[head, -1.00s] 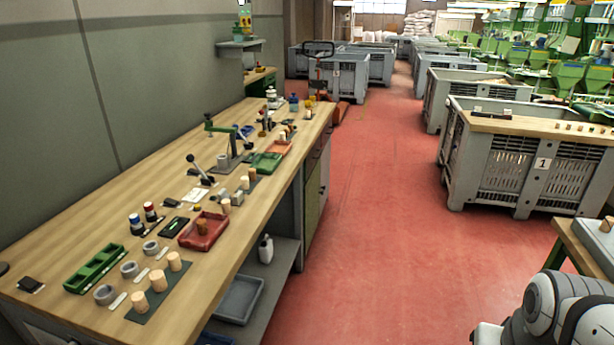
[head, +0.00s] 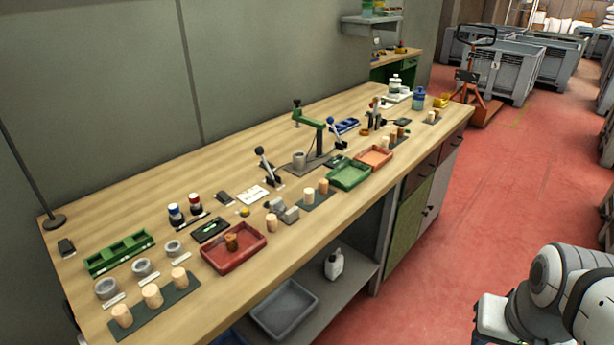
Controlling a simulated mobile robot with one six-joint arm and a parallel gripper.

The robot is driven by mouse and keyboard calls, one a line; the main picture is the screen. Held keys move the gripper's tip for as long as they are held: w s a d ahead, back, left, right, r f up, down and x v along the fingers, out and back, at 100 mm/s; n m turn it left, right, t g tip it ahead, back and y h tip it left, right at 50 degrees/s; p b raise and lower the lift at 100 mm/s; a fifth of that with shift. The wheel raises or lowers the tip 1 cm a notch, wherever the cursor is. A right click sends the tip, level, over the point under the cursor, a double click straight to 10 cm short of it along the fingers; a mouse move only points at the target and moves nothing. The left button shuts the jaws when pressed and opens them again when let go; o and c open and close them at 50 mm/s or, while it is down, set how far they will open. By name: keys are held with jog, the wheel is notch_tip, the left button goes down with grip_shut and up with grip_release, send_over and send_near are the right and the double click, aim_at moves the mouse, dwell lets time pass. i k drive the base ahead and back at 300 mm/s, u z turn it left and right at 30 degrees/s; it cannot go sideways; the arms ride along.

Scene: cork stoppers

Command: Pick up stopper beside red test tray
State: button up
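A red tray (head: 248,255) sits near the front edge of the wooden bench, with a darker brown stopper (head: 231,242) standing in it. A pale cork stopper (head: 272,222) stands upright on the bench just right of this tray, apart from it. To the left, several pale stoppers (head: 152,295) stand in a row on a dark mat (head: 180,293). My arm shows folded at the lower right, far from the bench top; my gripper is not in view.
A green tray (head: 348,176) and an orange-red tray (head: 375,158) lie further along the bench (head: 120,215). Grey clamp blocks (head: 284,212) stand right of the pale stopper. A lever clamp (head: 268,168) stands behind. Red floor (head: 440,240) is clear in front.

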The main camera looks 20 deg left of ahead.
aim_at(271, 220)
jog(key=u, duration=0.65)
jog(key=i, duration=0.9)
jog(key=u, duration=0.45)
jog(key=k, duration=0.95)
jog(key=u, duration=0.2)
jog(key=i, duration=0.95)
jog(key=z, duration=0.1)
